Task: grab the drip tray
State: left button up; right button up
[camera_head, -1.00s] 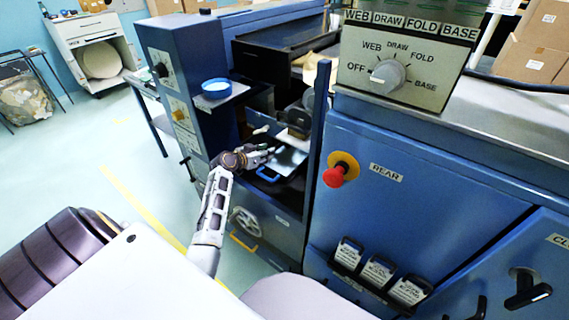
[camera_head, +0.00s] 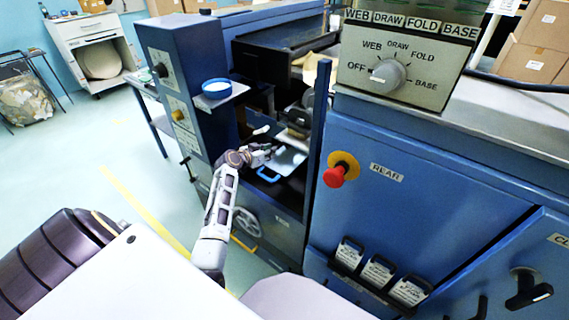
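The drip tray (camera_head: 290,161) appears as a light, shallow tray with a bright blue handle (camera_head: 268,174) at its front. It sits inside the dark opening of the blue machine, near the middle of the view. My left gripper (camera_head: 271,153) reaches into this opening from the left. Its fingers look parted, just above and behind the blue handle and over the tray's left part. I see no grip on the tray, though the fingers are small here and contact is hard to judge. My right gripper is out of view.
A blue post (camera_head: 317,140) bounds the opening on the right. A blue-rimmed round dish (camera_head: 216,88) stands on a small shelf above left. A red stop button (camera_head: 334,176) sticks out of the right cabinet. Open floor (camera_head: 70,170) lies to the left.

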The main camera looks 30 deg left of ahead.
pick_arm(q)
grip_shut()
jog(key=shift+r, duration=0.35)
dwell(0.3)
